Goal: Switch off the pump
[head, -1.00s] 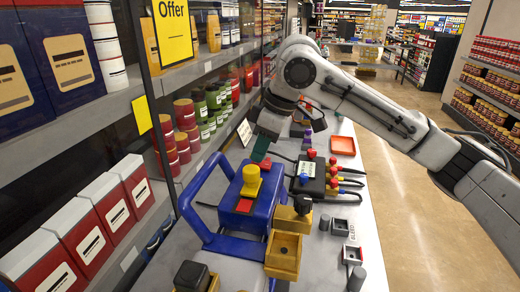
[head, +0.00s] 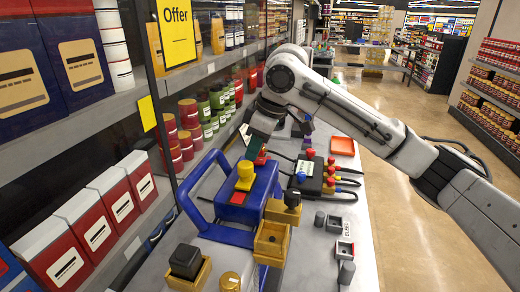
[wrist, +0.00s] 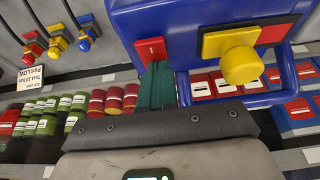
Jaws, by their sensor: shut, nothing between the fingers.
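The blue pump (head: 232,211) stands on the grey table, with a yellow knob (head: 245,171) on top. In the wrist view the yellow knob (wrist: 241,65) sits on a yellow plate beside a red panel. A small red switch (wrist: 151,50) is on the pump's blue body, left of the knob. My gripper (head: 258,152) is at the pump's far side. In the wrist view my gripper (wrist: 156,66) has its dark green fingers together and empty, tips just below the red switch. I cannot tell whether they touch it.
Shelves with cans and red boxes (head: 112,192) line the left side. A red-orange tray (head: 342,146) lies farther back.

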